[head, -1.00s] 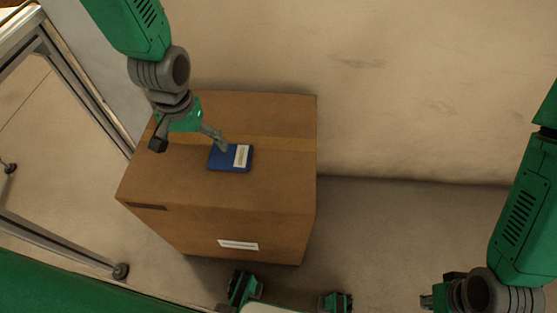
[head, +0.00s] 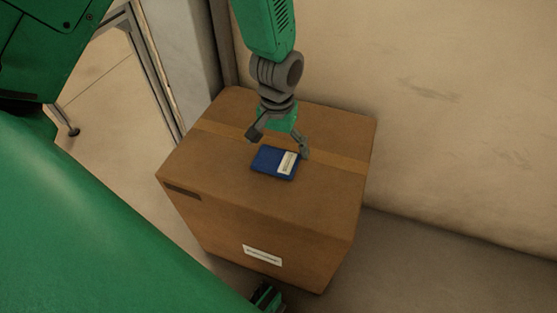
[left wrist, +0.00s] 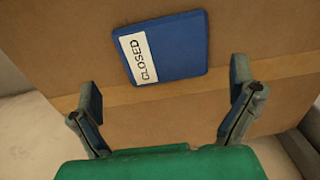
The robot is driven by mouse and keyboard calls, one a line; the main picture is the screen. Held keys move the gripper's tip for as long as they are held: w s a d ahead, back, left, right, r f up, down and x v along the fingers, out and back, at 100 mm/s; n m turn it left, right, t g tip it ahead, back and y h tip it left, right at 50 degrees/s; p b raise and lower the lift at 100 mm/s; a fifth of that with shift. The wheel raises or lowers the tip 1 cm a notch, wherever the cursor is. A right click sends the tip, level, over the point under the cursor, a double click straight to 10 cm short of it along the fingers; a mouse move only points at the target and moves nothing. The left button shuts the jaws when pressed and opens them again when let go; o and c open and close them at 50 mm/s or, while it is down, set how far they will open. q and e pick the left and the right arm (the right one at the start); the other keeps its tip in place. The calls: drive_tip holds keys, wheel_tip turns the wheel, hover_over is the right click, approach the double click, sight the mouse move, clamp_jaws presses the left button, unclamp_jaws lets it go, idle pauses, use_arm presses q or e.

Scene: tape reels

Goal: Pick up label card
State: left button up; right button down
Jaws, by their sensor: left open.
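The label card is a flat blue card (head: 268,159) with a white strip, lying on top of a cardboard box (head: 220,188). In the left wrist view the blue card (left wrist: 178,50) shows the word CLOSED on its white strip. My left gripper (head: 277,146) is above the box top, at the card's far side, with its fingers spread apart. In the left wrist view the left gripper (left wrist: 167,98) is open and empty, and the card lies beyond the fingertips, between their lines.
The box stands on the floor near a beige wall (head: 440,110). A metal frame (head: 150,65) stands at the left. The box top around the card is clear. A strip of tape (head: 335,160) crosses the box top.

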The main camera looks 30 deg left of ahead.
use_arm(q)
drive_tip(key=f, duration=0.1)
drive_tip(key=f+b, duration=0.1)
drive_tip(key=f, duration=0.1)
drive_tip(key=f+b, duration=0.1)
drive_tip(key=f, duration=0.1)
drive_tip(key=shift+s+a, duration=0.2)
drive_tip(key=shift+a, duration=0.15)
drive_tip(key=shift+d+r, duration=0.1)
drive_tip(key=shift+d, duration=0.15)
drive_tip(key=c, duration=1)
drive_tip(key=shift+c, duration=0.2)
drive_tip(key=shift+r, duration=0.25)
wheel_tip(320, 180, up, 10)
drive_tip(key=p, duration=0.5)
wheel_tip(320, 180, up, 9)
drive_tip(key=m+p, duration=0.3)
drive_tip(key=p, duration=0.5)
hover_over(276, 161)
drive_tip(key=s+d, duration=0.4)
drive_tip(key=shift+s+f, duration=0.15)
drive_tip(key=shift+f, duration=0.05)
